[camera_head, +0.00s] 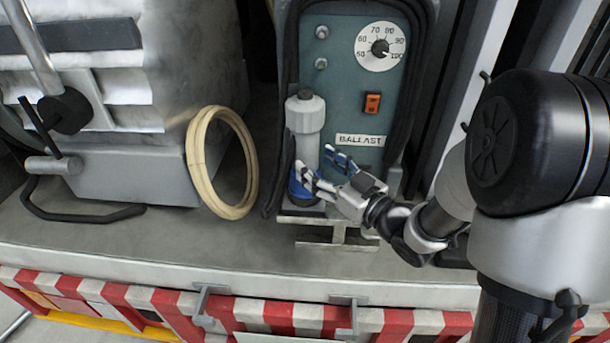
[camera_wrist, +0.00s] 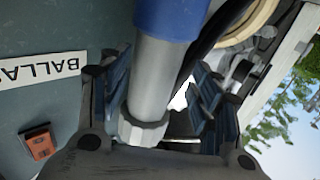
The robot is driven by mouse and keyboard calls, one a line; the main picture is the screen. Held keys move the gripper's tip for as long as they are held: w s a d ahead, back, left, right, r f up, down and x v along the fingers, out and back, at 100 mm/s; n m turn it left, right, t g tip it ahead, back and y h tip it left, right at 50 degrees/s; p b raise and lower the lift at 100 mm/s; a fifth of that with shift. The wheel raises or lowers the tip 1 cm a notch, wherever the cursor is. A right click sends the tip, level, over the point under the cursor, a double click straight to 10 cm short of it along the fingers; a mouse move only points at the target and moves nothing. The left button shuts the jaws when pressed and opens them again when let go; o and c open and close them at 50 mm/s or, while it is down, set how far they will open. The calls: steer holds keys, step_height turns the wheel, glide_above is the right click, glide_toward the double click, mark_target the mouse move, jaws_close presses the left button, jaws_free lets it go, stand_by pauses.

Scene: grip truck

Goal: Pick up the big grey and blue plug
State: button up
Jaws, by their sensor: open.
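The big plug (camera_head: 305,118) stands upright in front of the ballast panel, with a grey cap and body and a blue lower end. In the wrist view its grey body (camera_wrist: 156,75) runs between the two fingers, with the blue part at the top. My gripper (camera_head: 315,164) is open at the plug's lower half, reaching in from the right. One finger is in front of the blue end and partly hides it; the other is to the right of the grey body. In the wrist view the right finger stands apart from the plug; contact on the left cannot be told.
The teal ballast panel (camera_head: 335,75) with a dial (camera_head: 380,47) and an orange switch (camera_head: 372,103) is close behind. A cream hose ring (camera_head: 197,165) leans to the left. A metal bracket (camera_head: 338,236) lies below, near the deck's front edge and red-white striped rail (camera_head: 260,312).

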mark_target(314, 161)
steer(key=b+x, duration=0.1)
steer(key=x, duration=0.4)
steer(key=shift+w+f, duration=0.1)
steer(key=shift+w, duration=0.1)
steer(key=shift+c, duration=0.3)
jaws_close()
stand_by(0.4)
